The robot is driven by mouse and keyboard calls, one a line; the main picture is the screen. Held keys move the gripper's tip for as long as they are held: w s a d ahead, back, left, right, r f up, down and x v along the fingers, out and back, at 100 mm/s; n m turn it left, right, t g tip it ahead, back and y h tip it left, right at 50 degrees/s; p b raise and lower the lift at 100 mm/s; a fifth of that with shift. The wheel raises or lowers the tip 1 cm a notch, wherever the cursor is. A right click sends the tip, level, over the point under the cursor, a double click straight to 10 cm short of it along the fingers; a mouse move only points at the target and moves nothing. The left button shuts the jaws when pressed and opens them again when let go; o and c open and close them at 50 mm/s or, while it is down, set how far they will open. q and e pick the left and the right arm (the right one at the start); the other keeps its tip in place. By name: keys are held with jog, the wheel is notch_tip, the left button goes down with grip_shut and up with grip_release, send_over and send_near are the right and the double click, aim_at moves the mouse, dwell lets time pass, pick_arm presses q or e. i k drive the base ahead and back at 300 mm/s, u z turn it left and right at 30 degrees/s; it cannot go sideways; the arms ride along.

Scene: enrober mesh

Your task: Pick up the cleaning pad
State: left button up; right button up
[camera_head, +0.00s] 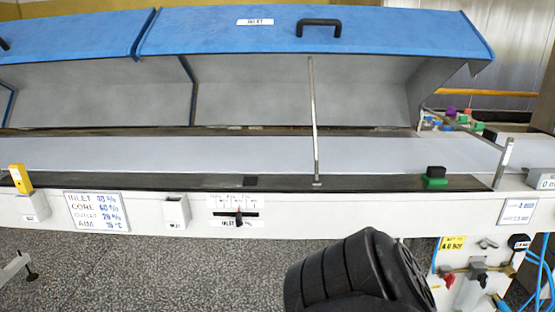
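A small block with a black top and a green base, which looks like the cleaning pad (436,177), rests on the dark ledge along the front of the machine, right of the middle. It sits upright near the right end of the ledge, and nothing is touching it from above. Neither of my grippers is in view. A thick black ribbed part, likely one of my arm links, shows at the bottom right of centre, below the machine's front edge.
A long pale mesh belt (220,155) runs behind the dark ledge (120,182), under raised blue covers (390,35). A thin metal prop (313,120) stands on the ledge left of the pad. A yellow device (20,178) stands at far left. Colored blocks (450,121) lie behind right.

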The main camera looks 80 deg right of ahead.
aim_at(435, 175)
jog(key=z, duration=2.3)
